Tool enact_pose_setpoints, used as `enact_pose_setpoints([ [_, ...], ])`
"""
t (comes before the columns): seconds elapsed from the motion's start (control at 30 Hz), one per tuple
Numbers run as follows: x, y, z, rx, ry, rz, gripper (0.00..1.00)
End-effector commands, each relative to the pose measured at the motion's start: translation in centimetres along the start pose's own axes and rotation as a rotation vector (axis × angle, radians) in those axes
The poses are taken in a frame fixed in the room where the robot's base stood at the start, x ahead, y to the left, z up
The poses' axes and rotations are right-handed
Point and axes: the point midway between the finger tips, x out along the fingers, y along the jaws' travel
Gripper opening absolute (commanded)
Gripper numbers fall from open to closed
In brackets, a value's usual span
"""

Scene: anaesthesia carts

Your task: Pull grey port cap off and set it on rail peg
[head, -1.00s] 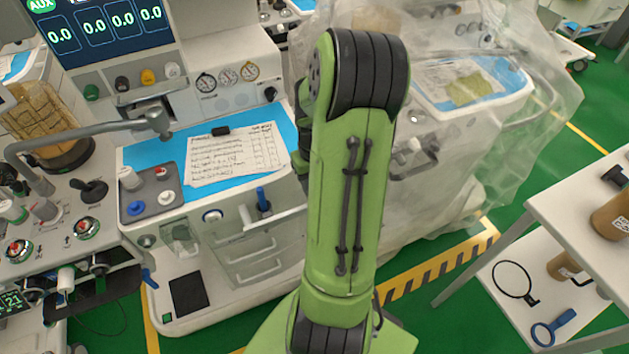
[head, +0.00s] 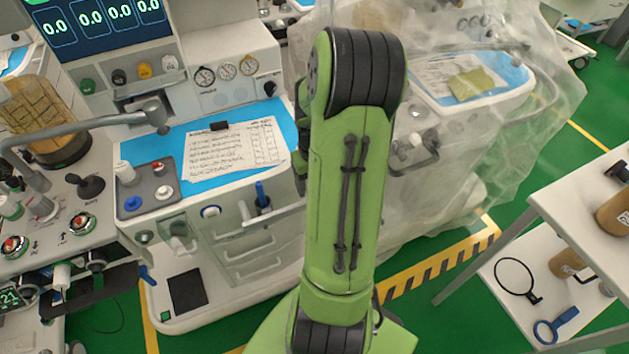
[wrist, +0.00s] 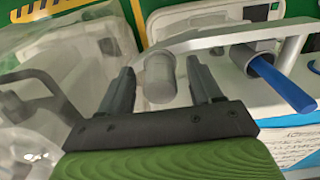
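In the wrist view, a short grey cylinder (wrist: 159,80), which looks like the grey port cap, sits under a pale rail (wrist: 215,38). My gripper (wrist: 161,66) has one finger on each side of it, with a visible gap on both sides. The gripper is open and holds nothing. I cannot tell whether the cylinder sits on a port or on a peg. The rail also shows in the head view (head: 287,213), partly behind my arm. My gripper and the cylinder are hidden there by my green arm.
A blue stick (wrist: 285,84) stands in a grey holder (wrist: 258,55) on the rail, right of my gripper. Clear plastic sheeting (head: 500,150) drapes the neighbouring machine. A white cart (head: 575,195) stands at the right. Papers (head: 235,150) lie on the blue worktop.

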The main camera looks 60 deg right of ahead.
Motion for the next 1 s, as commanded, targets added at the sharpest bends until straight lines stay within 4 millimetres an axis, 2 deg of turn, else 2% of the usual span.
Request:
enact_pose_setpoints([
  [0.27, -0.5, 0.0, 0.0, 0.000, 0.001, 0.001, 0.64],
  [0.37, -2.4, 0.0, -0.1, 0.000, 0.003, 0.003, 0.64],
  [0.7, -12.1, 0.0, -0.1, 0.000, 0.005, 0.003, 0.64],
  [0.83, -14.6, 0.0, -0.1, -0.001, 0.002, 0.001, 0.64],
  [1.0, -15.8, 0.0, 0.0, 0.000, 0.000, 0.000, 0.64],
])
